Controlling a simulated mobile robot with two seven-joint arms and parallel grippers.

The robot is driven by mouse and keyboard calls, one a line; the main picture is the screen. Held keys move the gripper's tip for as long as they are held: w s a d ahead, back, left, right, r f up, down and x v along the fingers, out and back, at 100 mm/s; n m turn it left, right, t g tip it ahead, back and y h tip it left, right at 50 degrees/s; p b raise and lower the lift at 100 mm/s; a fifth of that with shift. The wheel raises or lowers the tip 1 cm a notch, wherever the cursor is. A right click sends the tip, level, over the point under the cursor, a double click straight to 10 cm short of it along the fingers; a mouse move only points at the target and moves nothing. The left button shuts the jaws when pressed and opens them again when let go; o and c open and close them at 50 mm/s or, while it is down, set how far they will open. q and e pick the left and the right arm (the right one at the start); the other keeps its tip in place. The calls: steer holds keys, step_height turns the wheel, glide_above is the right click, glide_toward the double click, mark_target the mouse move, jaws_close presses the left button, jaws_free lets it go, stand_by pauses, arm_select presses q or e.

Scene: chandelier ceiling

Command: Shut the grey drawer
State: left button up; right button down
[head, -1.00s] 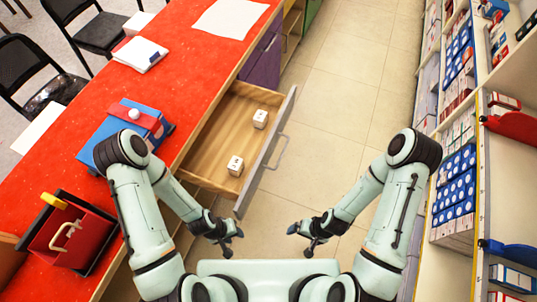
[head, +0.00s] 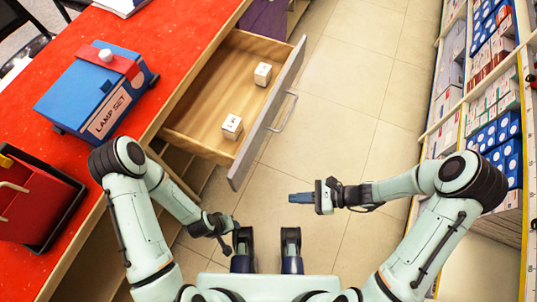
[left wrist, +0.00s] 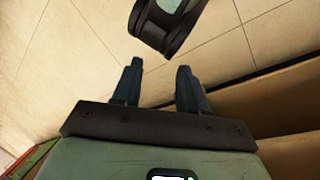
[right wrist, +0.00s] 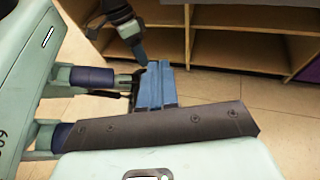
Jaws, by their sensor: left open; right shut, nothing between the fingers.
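The grey drawer (head: 243,158) stands pulled out of the red-topped counter in the head view. Its wooden inside shows, with two white cubes (head: 262,74) (head: 232,126) lying in it. A grey bar handle (head: 284,112) is on its front. My right gripper (head: 292,198) is shut and empty, to the right of and below the drawer's near end, pointing left and apart from it. In the right wrist view its blue fingers (right wrist: 155,85) are together. My left gripper (head: 230,238) is below the drawer's near corner; the left wrist view shows its fingers (left wrist: 158,85) apart and empty.
A blue lamp-set box (head: 92,90) and a red item in a black tray (head: 35,200) stand on the counter (head: 165,25). Open shelves (right wrist: 215,45) lie under it. Tiled floor (head: 345,90) is free right of the drawer; stocked shelves (head: 490,90) line the right side.

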steer(key=w+d+r+m+t+y+b, duration=0.1)
steer(key=w+r+m+t+b, duration=0.15)
steer(key=w, duration=0.25)
steer(key=w+d+r+m+t+y+b, duration=0.1)
steer(key=w+d+r+t+y, duration=0.1)
steer(key=w+t, duration=0.2)
steer(key=b, duration=0.2)
glide_toward(257, 143)
steer(key=x, duration=0.5)
steer(key=shift+w+a+f, duration=0.1)
steer(key=shift+a+f, duration=0.05)
steer(key=shift+a, duration=0.15)
arm_select(q)
steer(key=w+a+f+t, duration=0.2)
steer(key=w+f, duration=0.3)
steer(key=f, duration=0.3)
steer(key=shift+w+a+y, duration=0.3)
steer(key=shift+a+y, duration=0.05)
steer(key=shift+y, duration=0.05)
arm_select(e)
steer(key=shift+w+a, duration=0.25)
steer(key=shift+a, duration=0.3)
